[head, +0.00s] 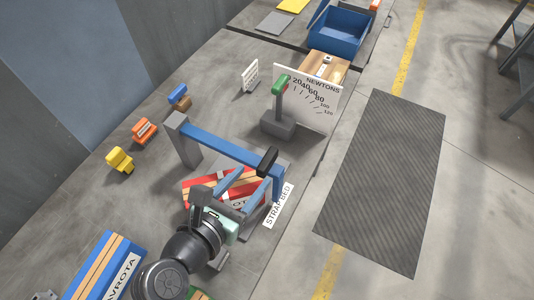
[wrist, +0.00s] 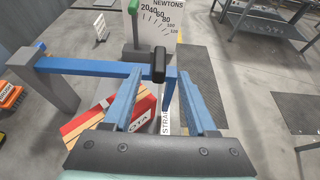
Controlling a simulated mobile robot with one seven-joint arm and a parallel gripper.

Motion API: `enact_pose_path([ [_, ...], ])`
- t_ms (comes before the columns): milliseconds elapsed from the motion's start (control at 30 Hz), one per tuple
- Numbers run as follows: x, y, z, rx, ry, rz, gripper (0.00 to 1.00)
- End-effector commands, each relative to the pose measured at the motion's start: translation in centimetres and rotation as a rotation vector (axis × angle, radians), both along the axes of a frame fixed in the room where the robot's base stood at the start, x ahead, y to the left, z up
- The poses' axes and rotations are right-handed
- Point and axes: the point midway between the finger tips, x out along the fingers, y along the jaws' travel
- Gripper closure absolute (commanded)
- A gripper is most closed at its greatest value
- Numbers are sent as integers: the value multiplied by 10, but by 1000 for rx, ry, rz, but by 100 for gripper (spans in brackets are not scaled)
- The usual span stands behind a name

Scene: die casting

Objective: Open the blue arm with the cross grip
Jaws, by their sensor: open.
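The blue arm (head: 225,147) runs level from a grey post (head: 182,140) on the left, across the strap bed, to a downturned right end. Its black cross grip (head: 266,161) stands up near that right end. My gripper (head: 254,174) is open and empty, on the near side of the arm. In the wrist view, the cross grip (wrist: 159,65) appears between the tips of my blue fingers (wrist: 159,72), slightly beyond them. I cannot tell if they touch it. A red box (wrist: 105,115) with tan stripes lies under the arm, partly hidden by my gripper.
A green-knobbed lever (head: 279,105) and a NEWTONS scale board (head: 318,97) stand behind the arm. Yellow (head: 120,160), orange (head: 144,131) and blue (head: 178,93) items lie left. A blue box (head: 105,270) lies near front. A dark floor mat (head: 385,180) is right of the table.

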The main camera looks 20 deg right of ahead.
Motion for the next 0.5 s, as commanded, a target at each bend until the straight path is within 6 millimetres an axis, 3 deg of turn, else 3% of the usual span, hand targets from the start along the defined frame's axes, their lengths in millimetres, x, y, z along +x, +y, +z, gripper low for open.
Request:
enact_pose_path([
  [200,27,-35,-16,-4,1,-2,43],
  [500,46,-60,-30,-3,-1,0,43],
])
